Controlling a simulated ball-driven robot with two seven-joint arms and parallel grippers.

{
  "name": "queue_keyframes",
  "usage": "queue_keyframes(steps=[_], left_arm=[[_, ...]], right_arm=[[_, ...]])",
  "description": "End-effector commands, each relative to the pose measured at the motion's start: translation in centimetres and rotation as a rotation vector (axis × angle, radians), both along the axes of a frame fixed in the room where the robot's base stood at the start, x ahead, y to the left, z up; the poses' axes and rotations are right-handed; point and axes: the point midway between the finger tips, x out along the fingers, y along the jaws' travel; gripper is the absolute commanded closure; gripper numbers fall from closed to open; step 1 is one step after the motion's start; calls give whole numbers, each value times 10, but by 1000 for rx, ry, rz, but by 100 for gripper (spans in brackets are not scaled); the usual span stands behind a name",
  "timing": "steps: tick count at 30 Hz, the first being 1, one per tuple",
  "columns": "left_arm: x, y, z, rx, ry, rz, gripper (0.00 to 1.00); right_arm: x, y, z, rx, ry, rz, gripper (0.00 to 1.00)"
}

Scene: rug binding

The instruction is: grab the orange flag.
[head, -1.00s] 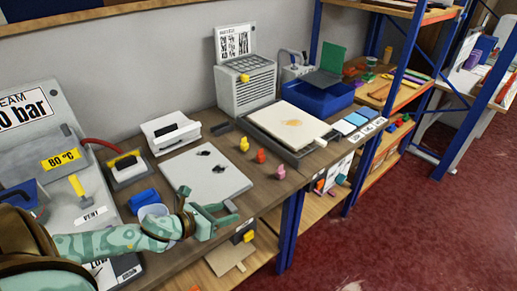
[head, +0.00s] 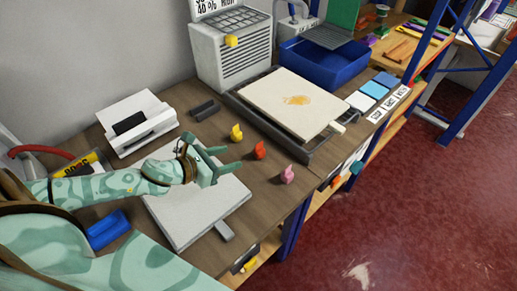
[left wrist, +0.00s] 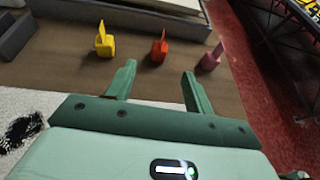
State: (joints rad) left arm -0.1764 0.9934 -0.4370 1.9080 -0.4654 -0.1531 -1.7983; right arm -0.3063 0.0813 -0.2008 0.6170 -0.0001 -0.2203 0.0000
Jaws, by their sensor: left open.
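The orange flag (head: 259,150) is a small red-orange piece on a block foot, upright on the wooden bench. It stands between a yellow flag (head: 236,132) and a pink flag (head: 287,174). My left gripper (head: 231,158) is open and empty, its fingers pointing at the orange flag and stopping short of it. In the left wrist view the orange flag (left wrist: 158,50) stands just beyond and between the fingertips (left wrist: 158,70), with the yellow flag (left wrist: 104,43) to the left and the pink flag (left wrist: 212,58) to the right. My right gripper is not in view.
A pale board (head: 178,221) lies under my left arm. A large tray (head: 250,112) with a cream slab (head: 290,88) stands behind the flags. A dark block (head: 205,110) lies left of that tray. The bench's front edge runs close to the pink flag.

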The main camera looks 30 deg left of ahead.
Motion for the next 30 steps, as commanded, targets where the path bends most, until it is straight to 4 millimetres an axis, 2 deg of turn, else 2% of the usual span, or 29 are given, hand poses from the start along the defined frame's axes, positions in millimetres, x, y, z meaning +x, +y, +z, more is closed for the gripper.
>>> queue_keyframes(steps=[3, 9, 16, 21, 24, 30], left_arm=[[23, -9, -9, -1, -4, 1, 47], [55, -24, -26, -1, -3, 2, 47], [71, -32, -35, -3, 1, 1, 47], [92, -42, -53, -2, 1, 3, 47], [103, -47, -57, -1, 1, 2, 47], [107, -49, -58, -1, 2, 2, 47]], right_arm=[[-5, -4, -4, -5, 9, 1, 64], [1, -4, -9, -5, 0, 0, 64], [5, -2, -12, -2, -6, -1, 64], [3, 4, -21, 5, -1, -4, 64], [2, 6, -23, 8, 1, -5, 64], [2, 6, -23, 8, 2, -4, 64]])
